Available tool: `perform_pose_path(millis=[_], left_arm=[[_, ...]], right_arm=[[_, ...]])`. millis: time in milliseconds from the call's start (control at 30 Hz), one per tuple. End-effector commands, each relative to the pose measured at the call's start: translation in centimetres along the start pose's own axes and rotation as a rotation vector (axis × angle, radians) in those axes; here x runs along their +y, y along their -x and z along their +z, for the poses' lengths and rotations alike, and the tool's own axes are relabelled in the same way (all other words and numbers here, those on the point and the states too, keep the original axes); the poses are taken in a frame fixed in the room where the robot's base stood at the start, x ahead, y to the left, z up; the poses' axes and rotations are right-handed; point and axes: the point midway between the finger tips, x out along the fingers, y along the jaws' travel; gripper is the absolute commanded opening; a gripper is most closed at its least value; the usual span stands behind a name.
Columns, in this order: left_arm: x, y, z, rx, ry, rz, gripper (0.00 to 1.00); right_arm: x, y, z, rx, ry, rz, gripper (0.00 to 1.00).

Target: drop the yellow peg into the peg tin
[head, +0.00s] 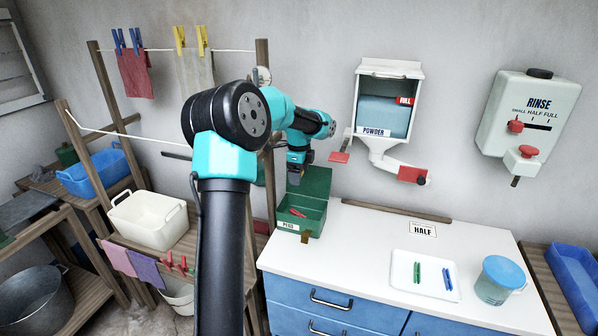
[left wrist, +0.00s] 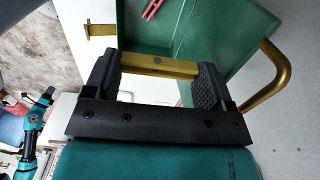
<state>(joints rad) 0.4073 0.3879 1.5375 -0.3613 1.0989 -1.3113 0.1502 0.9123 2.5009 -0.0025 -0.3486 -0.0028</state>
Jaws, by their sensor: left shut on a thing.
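My left gripper (head: 294,180) is just above the open green peg tin (head: 316,222), beside its raised lid. In the left wrist view, the left gripper (left wrist: 157,75) is shut on the yellow peg (left wrist: 150,63), which lies crosswise between the two black fingers. The peg tin (left wrist: 190,28) shows behind the peg in that view, with a red peg (left wrist: 153,9) inside. The held peg cannot be made out in the head view. The tin stands at the left end of the white counter, labelled PEGS.
A white tray (head: 398,285) with green and blue pegs and a blue-lidded jar (head: 500,280) stand to the right on the counter (head: 350,255). The powder dispenser (head: 385,105) hangs above. Clothesline posts and a white tub (head: 150,222) are at left. The counter's middle is clear.

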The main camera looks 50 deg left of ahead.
Motion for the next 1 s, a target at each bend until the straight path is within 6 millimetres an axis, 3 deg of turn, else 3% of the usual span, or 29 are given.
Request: perform_pose_path(millis=[500, 933, 967, 1000], left_arm=[[0.0, -4.8, 0.0, 0.0, -0.001, 0.002, 0.55], [0.0, -5.5, 0.0, 0.0, -0.001, 0.0, 0.55], [0.0, -5.5, 0.0, 0.0, -0.001, 0.001, 0.8], [0.0, -5.5, 0.0, 0.0, -0.001, 0.001, 0.84]], right_arm=[[0.0, 0.0, 0.0, 0.0, 0.0, 0.0, 0.51], [0.0, 0.0, 0.0, 0.0, 0.0, 0.0, 0.51], [0.0, 0.0, 0.0, 0.0, 0.0, 0.0, 0.51], [0.0, 0.0, 0.0, 0.0, 0.0, 0.0, 0.51]])
